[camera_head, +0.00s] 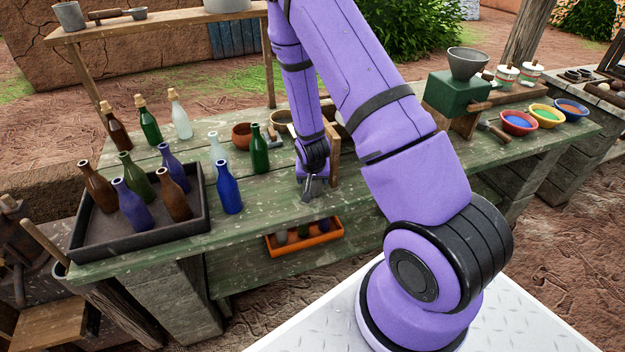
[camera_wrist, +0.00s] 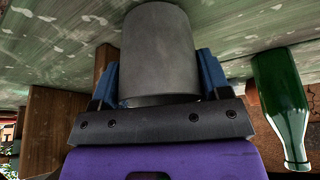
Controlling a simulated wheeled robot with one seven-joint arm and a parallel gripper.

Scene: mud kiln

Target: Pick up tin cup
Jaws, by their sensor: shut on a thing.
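My gripper (camera_head: 313,183) is low over the green worktable (camera_head: 265,208), right of the blue bottle. In the wrist view its two blue fingers stand on either side of a plain grey tin cup (camera_wrist: 160,45), shut on it. The cup looks very close to the green tabletop, but I cannot tell whether it touches. In the head view the held cup is mostly hidden and hard to make out against the gripper. Another grey cup (camera_head: 69,16) stands on the raised wooden shelf at the upper left.
A dark tray (camera_head: 186,231) with several bottles is at the left. A green bottle (camera_head: 259,150) stands beside my gripper, also in the wrist view (camera_wrist: 284,100). A wooden post (camera_head: 333,152) is close on its right. An orange crate (camera_head: 312,243) sits below the tabletop. Colored bowls (camera_head: 519,123) are farther right.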

